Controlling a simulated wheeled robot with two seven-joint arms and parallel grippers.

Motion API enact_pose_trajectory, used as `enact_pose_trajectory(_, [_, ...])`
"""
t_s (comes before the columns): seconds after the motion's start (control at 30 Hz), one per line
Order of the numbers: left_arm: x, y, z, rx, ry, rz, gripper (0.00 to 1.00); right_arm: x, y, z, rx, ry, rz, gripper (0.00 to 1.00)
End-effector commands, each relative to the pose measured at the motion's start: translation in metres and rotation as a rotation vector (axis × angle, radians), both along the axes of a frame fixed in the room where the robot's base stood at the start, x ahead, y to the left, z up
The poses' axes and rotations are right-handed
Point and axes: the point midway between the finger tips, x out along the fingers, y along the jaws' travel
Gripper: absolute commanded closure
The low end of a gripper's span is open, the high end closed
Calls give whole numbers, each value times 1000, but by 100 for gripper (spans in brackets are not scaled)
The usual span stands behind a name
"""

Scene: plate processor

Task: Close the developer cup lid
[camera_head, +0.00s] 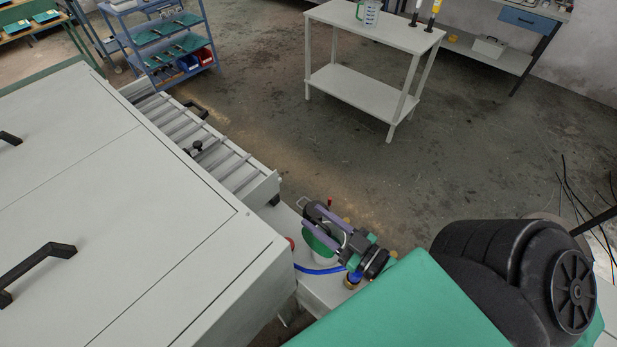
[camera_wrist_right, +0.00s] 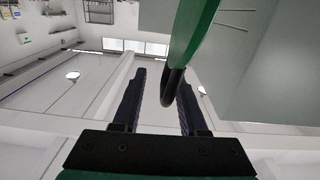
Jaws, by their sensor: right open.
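The developer cup (camera_head: 325,259) is a small pale vessel beside the grey machine's near corner, partly hidden by my right gripper. Its green lid (camera_head: 317,239) shows just below a purple finger; how far it stands open is hard to tell. My right gripper (camera_head: 312,217) is open at the lid. In the right wrist view, the lid (camera_wrist_right: 193,40) appears as a green band seen edge-on, with a dark curved end between the two fingers (camera_wrist_right: 170,88). Contact with the fingers cannot be made out. My left gripper is not in view.
The grey machine (camera_head: 200,240) with black handles fills the left. A slotted rack (camera_head: 200,145) runs along its side. A blue hose (camera_head: 318,270) lies by the cup. A white table (camera_head: 375,30) with a jug (camera_head: 369,12) stands further back; the floor between is clear.

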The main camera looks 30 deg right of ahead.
Motion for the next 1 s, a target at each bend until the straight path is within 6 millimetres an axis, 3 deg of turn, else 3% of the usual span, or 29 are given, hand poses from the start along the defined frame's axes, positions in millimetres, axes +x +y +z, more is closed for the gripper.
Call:
enact_pose_trajectory(0.03, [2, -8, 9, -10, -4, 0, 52, 11, 3, 8, 0, -5, 0, 58])
enact_pose_trajectory(0.2, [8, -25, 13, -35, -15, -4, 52, 31, 9, 4, 0, -1, -1, 58])
enact_pose_trajectory(0.47, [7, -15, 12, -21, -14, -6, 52, 32, 10, 2, 1, 1, -1, 58])
enact_pose_trajectory(0.57, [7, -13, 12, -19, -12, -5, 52, 32, 10, 2, 0, 1, -1, 96])
enact_pose_trajectory(0.6, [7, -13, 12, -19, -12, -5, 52, 32, 10, 2, 0, 1, -1, 100])
enact_pose_trajectory(1.0, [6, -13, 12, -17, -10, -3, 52, 32, 9, 2, 0, 1, -1, 100])
